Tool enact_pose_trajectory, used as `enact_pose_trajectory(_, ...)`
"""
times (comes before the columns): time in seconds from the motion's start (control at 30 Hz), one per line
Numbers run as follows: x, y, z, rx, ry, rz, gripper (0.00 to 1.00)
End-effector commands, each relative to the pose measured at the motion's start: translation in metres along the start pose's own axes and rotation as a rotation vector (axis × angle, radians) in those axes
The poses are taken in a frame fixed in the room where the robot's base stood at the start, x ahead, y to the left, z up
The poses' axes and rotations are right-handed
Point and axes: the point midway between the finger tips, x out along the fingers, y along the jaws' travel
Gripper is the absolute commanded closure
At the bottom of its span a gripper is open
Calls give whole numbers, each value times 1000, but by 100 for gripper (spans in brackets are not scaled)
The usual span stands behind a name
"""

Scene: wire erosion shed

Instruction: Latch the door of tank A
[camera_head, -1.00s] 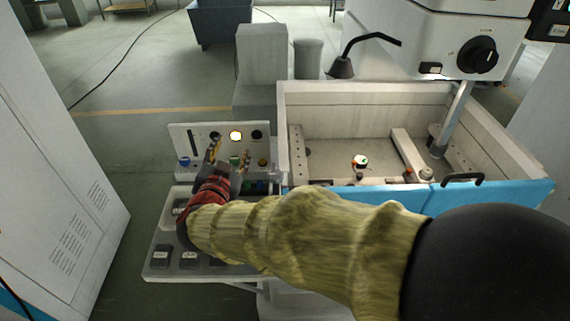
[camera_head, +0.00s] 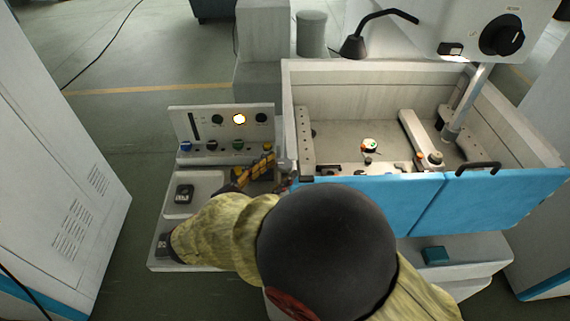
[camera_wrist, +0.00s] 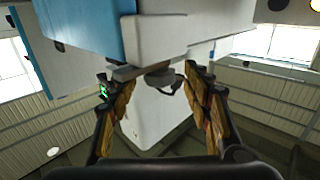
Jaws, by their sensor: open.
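The open-topped tank (camera_head: 380,78) stands right of centre in the head view, with a blue front door in a left panel (camera_head: 405,195) and a right panel (camera_head: 505,200). A black handle (camera_head: 478,168) sits on top of the right panel. No letter on the tank is readable. My gripper (camera_head: 268,163) is just left of the tank's front left corner, partly hidden by my arm. In the wrist view my gripper (camera_wrist: 152,88) is open, its striped fingers on either side of a grey knob-like part (camera_wrist: 160,76) below the blue panel (camera_wrist: 88,25). Contact is unclear.
A control panel (camera_head: 182,125) with a lit lamp and several buttons stands left of the tank, close behind my gripper. A white cabinet (camera_head: 60,150) borders the left.

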Motion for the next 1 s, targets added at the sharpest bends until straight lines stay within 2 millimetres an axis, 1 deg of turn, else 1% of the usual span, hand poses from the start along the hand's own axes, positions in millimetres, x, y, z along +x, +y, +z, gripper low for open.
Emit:
enact_pose_trajectory(0.03, 8, 1, 1, 0, 0, 3, 51)
enact_pose_trajectory(0.1, 16, 1, 1, -1, 0, 2, 51)
enact_pose_trajectory(0.2, 24, 0, 1, -1, -1, 1, 51)
enact_pose_trajectory(0.3, 28, 0, 0, -1, 0, 0, 51)
enact_pose_trajectory(0.57, 28, 0, 0, 0, 0, -1, 51)
enact_pose_trajectory(1.0, 28, 0, 0, 0, 0, -1, 76)
